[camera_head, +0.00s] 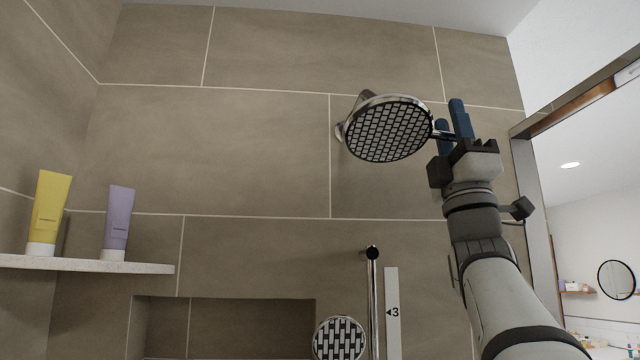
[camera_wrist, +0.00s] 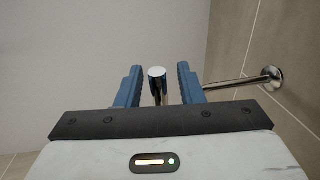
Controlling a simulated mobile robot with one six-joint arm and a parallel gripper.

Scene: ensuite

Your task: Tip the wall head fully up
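The wall head (camera_head: 388,130) is a round chrome shower head with a dark-and-white gridded face, high on the tiled wall. Its face shows toward the head camera and points downward at a tilt. A short dark handle sticks out from its right edge toward my gripper (camera_head: 455,120). In the wrist view, a chrome rod with a round end (camera_wrist: 158,74) stands between the two blue fingers of my gripper (camera_wrist: 159,88), with a gap on each side. The fingers are open around it. The head's face is not visible in the wrist view.
A chrome pipe with a round wall flange (camera_wrist: 272,78) is right in the wrist view. Below are a vertical bar (camera_head: 373,300), a patterned hand shower (camera_head: 339,338) and a strip marked 3 (camera_head: 393,312). A shelf (camera_head: 90,264) holds yellow and purple tubes. A mirror (camera_head: 590,200) stands right.

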